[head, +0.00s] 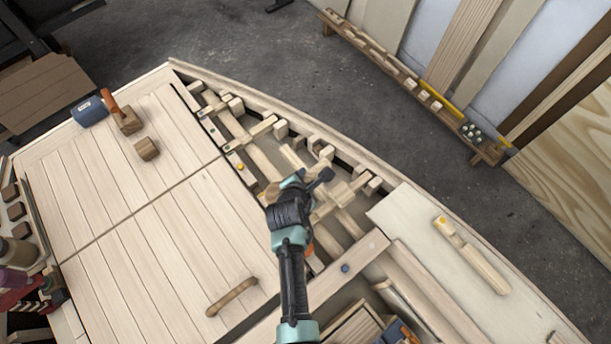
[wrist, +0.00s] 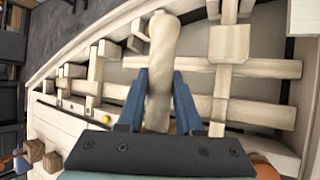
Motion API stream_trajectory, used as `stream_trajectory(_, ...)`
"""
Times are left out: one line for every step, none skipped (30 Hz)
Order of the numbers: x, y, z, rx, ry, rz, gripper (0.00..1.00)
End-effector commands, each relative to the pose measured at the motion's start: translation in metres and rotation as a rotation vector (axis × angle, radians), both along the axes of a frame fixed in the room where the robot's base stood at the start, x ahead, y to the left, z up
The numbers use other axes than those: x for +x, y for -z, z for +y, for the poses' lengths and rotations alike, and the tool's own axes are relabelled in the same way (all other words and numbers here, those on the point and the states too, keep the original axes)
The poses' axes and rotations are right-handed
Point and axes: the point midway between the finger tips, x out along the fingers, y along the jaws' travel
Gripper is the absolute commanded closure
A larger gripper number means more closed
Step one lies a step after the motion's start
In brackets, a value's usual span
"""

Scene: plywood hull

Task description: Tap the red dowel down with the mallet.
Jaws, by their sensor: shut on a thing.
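My gripper (head: 300,182) is over the open ribbed bay of the hull. In the wrist view its blue fingers (wrist: 160,100) are shut on a pale, rounded wooden piece (wrist: 162,65), which points away from me. I cannot tell whether it is the mallet. A wooden block with an orange-brown handle (head: 127,121), mallet-like, lies on the deck at upper left. No clearly red dowel shows. An orange-red thing (head: 310,249) sits beside my arm, partly hidden; an orange piece also shows at the wrist view's lower right (wrist: 266,170).
Ribs and crosspieces crowd the bay, with a yellow peg (head: 240,166) and a blue peg (head: 345,268) nearby. A pale wooden piece (head: 473,257) lies on the right panel.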

Motion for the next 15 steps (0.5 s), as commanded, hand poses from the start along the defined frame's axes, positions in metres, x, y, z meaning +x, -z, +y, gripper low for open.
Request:
stream_trajectory(0.001,-0.003,0.000,0.001,0.000,-0.003,1.00)
stream_trajectory(0.001,-0.002,0.000,0.001,0.000,-0.003,1.00)
stream_trajectory(0.001,-0.002,0.001,0.001,0.000,-0.003,1.00)
stream_trajectory(0.001,-0.002,0.001,0.001,0.000,-0.003,1.00)
stream_trajectory(0.001,-0.002,0.001,0.001,0.000,-0.003,1.00)
stream_trajectory(0.001,-0.002,0.001,0.001,-0.001,-0.004,1.00)
stream_trajectory(0.001,-0.002,0.000,0.001,-0.001,-0.004,1.00)
stream_trajectory(0.001,-0.002,0.000,0.001,-0.001,-0.004,1.00)
stream_trajectory(0.001,-0.002,0.000,0.001,0.000,-0.005,1.00)
stream_trajectory(0.001,-0.001,0.000,0.001,0.000,-0.005,1.00)
stream_trajectory(0.001,0.000,0.000,0.000,0.000,-0.004,1.00)
stream_trajectory(0.001,0.003,0.000,0.001,0.000,-0.003,1.00)
stream_trajectory(0.001,0.007,0.000,0.001,0.000,-0.003,1.00)
stream_trajectory(0.001,0.011,0.000,0.001,0.000,-0.003,1.00)
stream_trajectory(0.001,0.018,0.000,0.001,0.000,-0.003,1.00)
